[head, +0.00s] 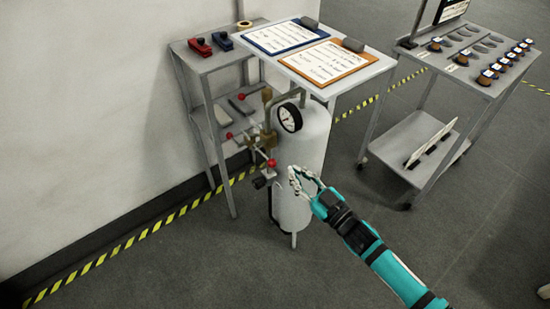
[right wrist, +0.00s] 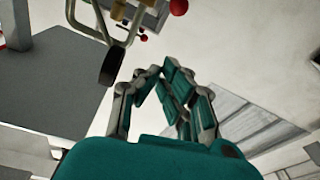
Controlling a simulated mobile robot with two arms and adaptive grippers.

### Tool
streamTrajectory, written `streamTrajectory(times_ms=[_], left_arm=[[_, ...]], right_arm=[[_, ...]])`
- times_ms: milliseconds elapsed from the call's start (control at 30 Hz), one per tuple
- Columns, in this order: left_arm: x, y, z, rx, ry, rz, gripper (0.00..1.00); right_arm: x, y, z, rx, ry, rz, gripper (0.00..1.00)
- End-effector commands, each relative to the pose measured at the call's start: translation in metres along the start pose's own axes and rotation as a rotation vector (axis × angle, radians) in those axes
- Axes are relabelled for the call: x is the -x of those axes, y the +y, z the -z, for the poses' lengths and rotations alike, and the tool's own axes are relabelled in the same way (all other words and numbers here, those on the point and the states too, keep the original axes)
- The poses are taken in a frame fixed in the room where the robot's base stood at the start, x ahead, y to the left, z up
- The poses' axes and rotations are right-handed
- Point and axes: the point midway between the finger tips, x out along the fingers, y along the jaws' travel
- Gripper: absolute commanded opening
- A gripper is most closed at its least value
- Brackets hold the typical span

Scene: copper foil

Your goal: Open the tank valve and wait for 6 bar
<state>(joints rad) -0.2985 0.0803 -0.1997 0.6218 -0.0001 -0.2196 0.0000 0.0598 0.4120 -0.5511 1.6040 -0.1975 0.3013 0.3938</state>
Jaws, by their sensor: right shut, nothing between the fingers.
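The white tank (head: 312,140) stands upright on legs beside a grey shelf unit. A round gauge (head: 290,117) with a white face sits at its top left; its needle is too small to read. Brass fittings and pipes run down the tank's left side, with a red knob (head: 271,163) low and another red knob (head: 229,135) further left. My right gripper (head: 294,177) is shut and empty in front of the tank, right of the lower knob and apart from it. The right wrist view shows its fingers (right wrist: 160,76), the gauge edge-on (right wrist: 111,66) and a red knob (right wrist: 179,7). My left gripper is out of view.
Blue and orange clipboards (head: 327,61) lie on a white top (head: 372,68) just above the tank. The grey shelf unit (head: 196,57) stands close on the left, against the wall. A cart (head: 420,130) stands to the right. The floor in front is clear.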

Motion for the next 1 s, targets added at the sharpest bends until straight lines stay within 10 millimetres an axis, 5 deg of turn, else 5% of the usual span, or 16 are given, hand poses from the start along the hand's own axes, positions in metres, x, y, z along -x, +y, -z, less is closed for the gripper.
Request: streamTrajectory(times_ms=[467,967,1000], left_arm=[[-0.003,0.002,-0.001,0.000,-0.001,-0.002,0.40],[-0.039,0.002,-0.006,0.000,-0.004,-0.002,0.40],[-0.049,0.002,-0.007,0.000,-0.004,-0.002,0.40]], right_arm=[[-0.008,-0.001,0.005,0.002,0.014,0.006,0.00],[-0.105,-0.002,0.004,0.004,0.015,0.006,0.00],[-0.099,-0.002,-0.011,0.003,0.007,0.005,0.00]])
